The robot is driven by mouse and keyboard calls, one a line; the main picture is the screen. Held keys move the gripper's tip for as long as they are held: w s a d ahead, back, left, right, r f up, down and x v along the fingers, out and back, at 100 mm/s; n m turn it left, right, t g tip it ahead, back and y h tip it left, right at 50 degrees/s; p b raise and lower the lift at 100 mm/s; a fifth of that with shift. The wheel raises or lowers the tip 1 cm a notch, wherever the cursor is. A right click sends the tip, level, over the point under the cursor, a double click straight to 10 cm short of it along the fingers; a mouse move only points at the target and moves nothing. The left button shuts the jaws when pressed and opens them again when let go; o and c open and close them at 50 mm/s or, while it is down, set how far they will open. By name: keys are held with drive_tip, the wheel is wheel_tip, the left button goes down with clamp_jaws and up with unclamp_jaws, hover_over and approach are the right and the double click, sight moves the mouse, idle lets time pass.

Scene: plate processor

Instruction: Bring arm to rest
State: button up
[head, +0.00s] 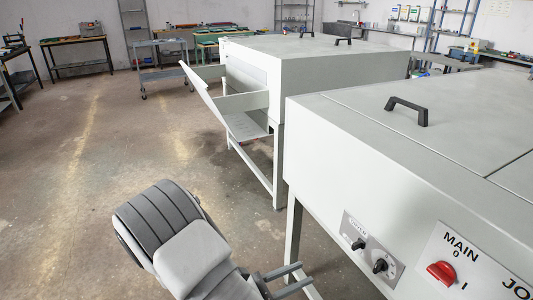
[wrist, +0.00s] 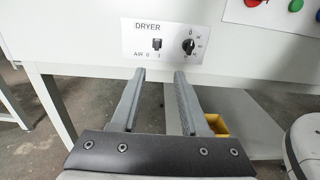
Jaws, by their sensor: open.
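My gripper (head: 292,279) is open and empty at the bottom of the head view, close to the front of the near white machine (head: 400,150). In the wrist view its two fingers (wrist: 157,78) stand apart, with nothing between them. They point at the machine's front, just below the dryer panel (wrist: 163,40), which has a small black switch and a round black knob. The panel also shows in the head view (head: 373,256). I cannot tell whether the fingertips touch the machine. My arm shows at the bottom of the head view.
A red main switch (head: 441,273) sits right of the dryer panel. A second white machine (head: 310,70) with an open sloped tray (head: 225,110) stands behind. A yellow object (wrist: 217,124) lies low under the near machine. Open floor (head: 90,170) is on the left, with workbenches (head: 78,42) beyond.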

drive_tip(key=s+d+r+m+g+y, duration=0.2)
drive_tip(key=s+r+m+g+y, duration=0.1)
drive_tip(key=s+r+m+y, duration=0.5)
drive_tip(key=s+d+r+m+g+y, duration=0.2)
drive_tip(key=s+d+r+m+y, duration=0.15)
drive_tip(key=r+m+y, duration=0.55)
wheel_tip(320, 180, up, 22)
drive_tip(key=s+a+m+t+p, duration=0.1)
drive_tip(key=m+p, duration=0.4)
drive_tip(key=p, duration=0.9)
drive_tip(key=s+t, duration=0.1)
drive_tip(key=t, duration=0.1)
drive_tip(key=shift+a+f+t+p, duration=0.2)
drive_tip(key=shift+a+t+p, duration=0.15)
drive_tip(key=shift+t+p, duration=0.05)
